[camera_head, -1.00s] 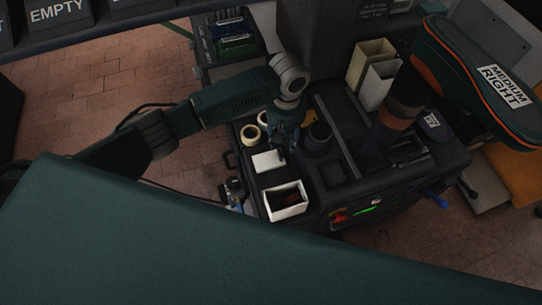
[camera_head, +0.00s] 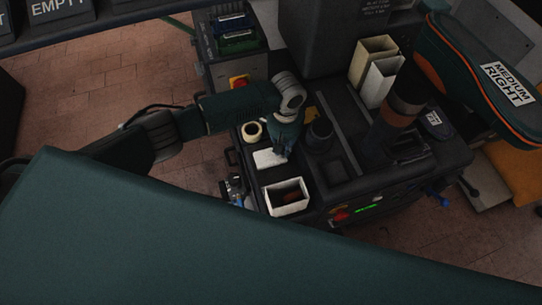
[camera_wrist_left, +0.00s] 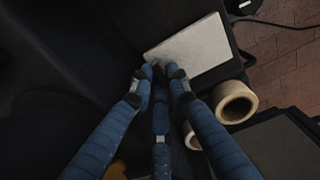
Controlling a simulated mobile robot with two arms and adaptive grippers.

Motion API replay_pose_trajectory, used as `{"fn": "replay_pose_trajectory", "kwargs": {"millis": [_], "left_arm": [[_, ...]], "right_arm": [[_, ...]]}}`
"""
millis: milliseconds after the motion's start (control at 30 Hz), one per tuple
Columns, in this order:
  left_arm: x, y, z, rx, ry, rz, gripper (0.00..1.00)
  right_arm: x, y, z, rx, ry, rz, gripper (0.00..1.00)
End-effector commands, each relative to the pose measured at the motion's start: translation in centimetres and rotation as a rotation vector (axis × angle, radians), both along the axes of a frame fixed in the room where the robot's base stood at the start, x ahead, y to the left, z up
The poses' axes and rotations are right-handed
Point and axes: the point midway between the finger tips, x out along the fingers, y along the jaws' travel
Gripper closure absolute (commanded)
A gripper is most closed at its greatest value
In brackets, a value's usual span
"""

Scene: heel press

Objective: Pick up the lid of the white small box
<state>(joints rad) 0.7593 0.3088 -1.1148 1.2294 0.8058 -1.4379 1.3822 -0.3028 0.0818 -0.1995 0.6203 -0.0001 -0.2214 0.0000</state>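The white small box (camera_head: 287,207) stands open on the dark machine top, with something dark red inside. Its flat white lid (camera_head: 268,158) lies just behind it. My left gripper (camera_head: 281,157) is at the lid's right edge and hides part of it. In the left wrist view, the lid (camera_wrist_left: 192,50) lies beyond the dark blue fingers. The fingertips (camera_wrist_left: 162,73) are close together at the lid's near corner. I cannot tell whether they grip the lid or only touch or hover at it. My right gripper is not in view.
A cream tape roll (camera_head: 251,131) lies behind the lid; rolls also show in the left wrist view (camera_wrist_left: 235,102). A dark round holder (camera_head: 320,135) stands to the right.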

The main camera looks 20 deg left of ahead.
Motion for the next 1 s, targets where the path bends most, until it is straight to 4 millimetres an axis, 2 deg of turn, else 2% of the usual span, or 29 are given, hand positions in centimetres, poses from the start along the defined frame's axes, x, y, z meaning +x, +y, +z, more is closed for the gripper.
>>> {"fn": "replay_pose_trajectory", "kwargs": {"millis": [367, 567, 767, 1000], "left_arm": [[0.0, 0.0, 0.0, 0.000, 0.000, 0.001, 0.99], [0.1, 0.0, 1.0, -0.001, -0.002, 0.001, 0.99], [0.1, -0.1, 4.1, -0.004, -0.004, -0.001, 0.99], [0.2, 0.0, 10.5, -0.002, -0.006, 0.000, 0.99]], "right_arm": [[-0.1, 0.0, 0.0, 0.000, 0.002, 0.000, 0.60], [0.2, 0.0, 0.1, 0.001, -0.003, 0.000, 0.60], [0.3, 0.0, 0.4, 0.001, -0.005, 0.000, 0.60], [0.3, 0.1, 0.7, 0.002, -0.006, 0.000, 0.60]]}}
